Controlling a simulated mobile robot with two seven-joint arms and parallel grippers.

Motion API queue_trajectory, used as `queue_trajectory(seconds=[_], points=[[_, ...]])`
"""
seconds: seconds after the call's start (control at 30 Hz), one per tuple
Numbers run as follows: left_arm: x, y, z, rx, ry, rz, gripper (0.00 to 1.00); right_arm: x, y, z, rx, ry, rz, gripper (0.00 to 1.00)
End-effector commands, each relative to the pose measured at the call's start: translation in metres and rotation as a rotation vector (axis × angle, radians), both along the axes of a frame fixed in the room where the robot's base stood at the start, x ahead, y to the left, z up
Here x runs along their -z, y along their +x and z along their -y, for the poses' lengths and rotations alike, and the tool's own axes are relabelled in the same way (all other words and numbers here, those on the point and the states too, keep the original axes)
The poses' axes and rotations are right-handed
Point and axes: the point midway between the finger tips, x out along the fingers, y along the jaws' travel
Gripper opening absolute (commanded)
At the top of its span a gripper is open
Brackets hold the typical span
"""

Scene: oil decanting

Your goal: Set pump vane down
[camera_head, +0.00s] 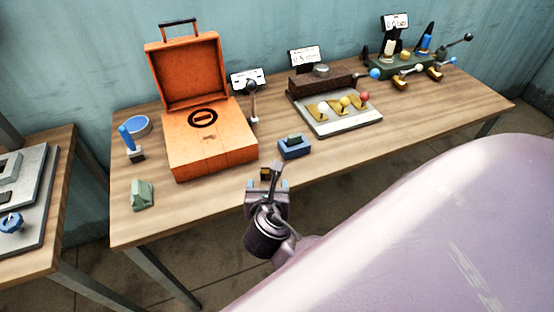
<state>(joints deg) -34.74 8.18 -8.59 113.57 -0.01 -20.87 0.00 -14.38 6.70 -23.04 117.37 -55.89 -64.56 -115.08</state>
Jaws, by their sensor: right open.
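My right gripper (267,184) reaches in from below, over the front edge of the wooden table (330,163). A small dark and yellow block (265,174) lies just past the fingertips. A blue holder (294,151) with a dark green piece (293,139) in it stands a little to the right and farther back. I cannot tell for certain which piece is the pump vane. My left gripper is not in view.
An open orange case (212,151) stands behind and left. A green wedge (142,195), a blue-handled tool (127,140) and a blue round dish (138,126) are left of it. A plate with coloured knobs (340,118) is at the back. The front right tabletop is clear.

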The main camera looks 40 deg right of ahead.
Motion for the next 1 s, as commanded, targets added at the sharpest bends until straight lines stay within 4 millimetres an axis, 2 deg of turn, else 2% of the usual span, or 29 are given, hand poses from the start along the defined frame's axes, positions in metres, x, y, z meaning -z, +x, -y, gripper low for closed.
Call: queue_trajectory(seconds=[0.17, 0.5, 0.8, 1.0], points=[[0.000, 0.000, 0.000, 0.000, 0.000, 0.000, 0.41, 0.023, -0.009, 0.002, 0.045, 0.250, 0.078, 0.72], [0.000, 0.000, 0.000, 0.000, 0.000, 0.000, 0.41, 0.079, -0.041, 0.005, 0.336, 1.090, 0.324, 0.72], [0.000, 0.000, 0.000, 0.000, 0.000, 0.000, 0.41, 0.105, -0.076, 0.015, 0.759, 1.820, 0.554, 0.72], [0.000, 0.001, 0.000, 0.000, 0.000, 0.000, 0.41, 0.111, -0.095, 0.027, 1.031, 2.192, 0.694, 0.72]])
